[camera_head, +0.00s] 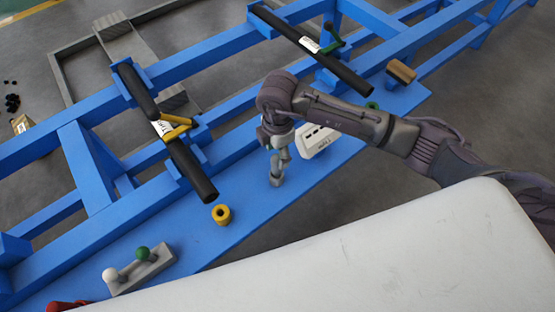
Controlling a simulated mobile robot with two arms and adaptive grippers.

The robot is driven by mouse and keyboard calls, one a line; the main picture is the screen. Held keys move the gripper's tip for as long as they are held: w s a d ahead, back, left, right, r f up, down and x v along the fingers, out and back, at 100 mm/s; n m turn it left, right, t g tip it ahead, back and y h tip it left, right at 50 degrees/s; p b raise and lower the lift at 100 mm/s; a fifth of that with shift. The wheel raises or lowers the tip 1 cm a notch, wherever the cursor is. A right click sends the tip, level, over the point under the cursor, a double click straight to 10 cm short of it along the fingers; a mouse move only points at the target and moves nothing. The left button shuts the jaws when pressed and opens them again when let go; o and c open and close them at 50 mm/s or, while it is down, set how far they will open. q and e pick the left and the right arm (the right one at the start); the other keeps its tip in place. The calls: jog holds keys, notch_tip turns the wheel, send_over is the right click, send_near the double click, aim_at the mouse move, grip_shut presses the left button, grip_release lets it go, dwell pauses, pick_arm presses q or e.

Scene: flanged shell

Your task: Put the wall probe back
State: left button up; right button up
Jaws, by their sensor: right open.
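My right gripper (277,176) points down at the blue shelf, with its tips close to the shelf surface. It is open, and I see nothing between its fingers at this size. A white box (316,140) with dark slots and small print stands just right of it, partly behind my right arm. A grey holder (140,270) with a white ball (110,274) and a green ball (143,253) sits on the shelf at lower left. I cannot tell which item is the wall probe. My left gripper is not in view.
A yellow ring (221,214) lies on the shelf (245,222). Black tubes with a yellow clamp (176,130) and a green clamp (331,40) rest on the blue frame. A tan block (400,72) is at right. A red item (66,306) is cut off at lower left.

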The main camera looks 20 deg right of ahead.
notch_tip(320, 180, up, 6)
jog(key=shift+r, duration=0.1)
dwell(0.5)
